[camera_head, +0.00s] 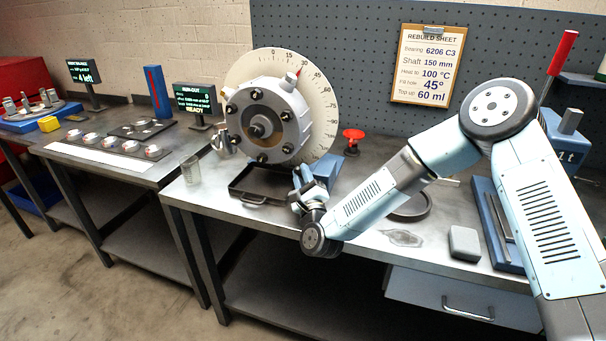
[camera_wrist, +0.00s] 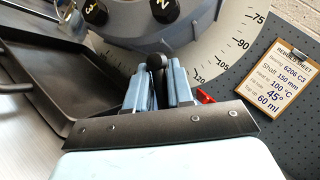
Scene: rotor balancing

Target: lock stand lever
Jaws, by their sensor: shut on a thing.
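The round grey rotor housing (camera_head: 268,120) with black bolts sits on its stand in front of a white degree dial (camera_head: 322,100). A blue part of the stand (camera_head: 326,168) shows at the housing's lower right. My gripper (camera_head: 300,176) is low beside the stand, in front of it. In the wrist view my gripper's blue fingers (camera_wrist: 157,80) are shut around a dark lever with a round black knob (camera_wrist: 155,62), just below the housing (camera_wrist: 150,30). The lever's lower part is hidden by the fingers. In the head view the lever is too small to make out.
A black drip tray (camera_head: 262,186) lies under the housing, left of my gripper. A red knob (camera_head: 353,135) stands behind, to the right. A dark ring (camera_head: 411,208) and a grey block (camera_head: 465,243) lie on the bench at right. A metal cup (camera_head: 191,170) stands at left.

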